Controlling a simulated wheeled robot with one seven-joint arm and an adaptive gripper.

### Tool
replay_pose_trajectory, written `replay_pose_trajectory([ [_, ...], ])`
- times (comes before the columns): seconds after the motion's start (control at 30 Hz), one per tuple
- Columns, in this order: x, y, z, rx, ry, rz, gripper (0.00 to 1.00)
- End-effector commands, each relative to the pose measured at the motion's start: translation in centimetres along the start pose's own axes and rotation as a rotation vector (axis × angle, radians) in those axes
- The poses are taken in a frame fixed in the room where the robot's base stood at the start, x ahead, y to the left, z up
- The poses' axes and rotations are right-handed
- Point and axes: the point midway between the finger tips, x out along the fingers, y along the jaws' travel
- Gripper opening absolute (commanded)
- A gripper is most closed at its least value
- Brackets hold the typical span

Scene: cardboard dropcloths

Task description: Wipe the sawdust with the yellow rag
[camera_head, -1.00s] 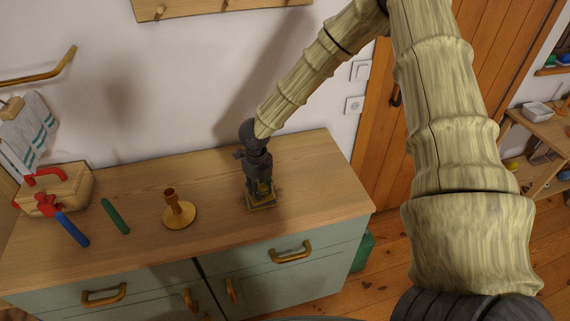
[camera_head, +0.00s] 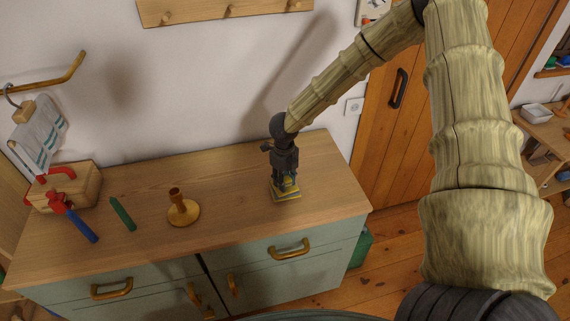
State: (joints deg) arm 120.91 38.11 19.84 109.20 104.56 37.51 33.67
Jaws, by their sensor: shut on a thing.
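My gripper (camera_head: 286,183) points down over the right part of the wooden cabinet top (camera_head: 236,165). It is shut on the yellow rag (camera_head: 287,194), which shows as a folded pad with darker stripes under the fingers. The rag is at the counter surface or very close to it; I cannot tell whether it touches. I cannot make out any sawdust on the counter; some may be hidden under the rag or too small to see.
A brass candlestick (camera_head: 184,209) stands left of my gripper. Further left are a green stick (camera_head: 122,214), a tool with a blue handle and red head (camera_head: 79,223), and a wooden box with a red handle (camera_head: 80,187). A striped towel (camera_head: 41,136) hangs on the wall.

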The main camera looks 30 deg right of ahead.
Motion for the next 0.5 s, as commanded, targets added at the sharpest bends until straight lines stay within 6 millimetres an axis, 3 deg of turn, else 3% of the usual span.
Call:
replay_pose_trajectory([
  [0.5, -5.2, 0.1, 0.2, -0.002, -0.002, 0.0, 0.06],
])
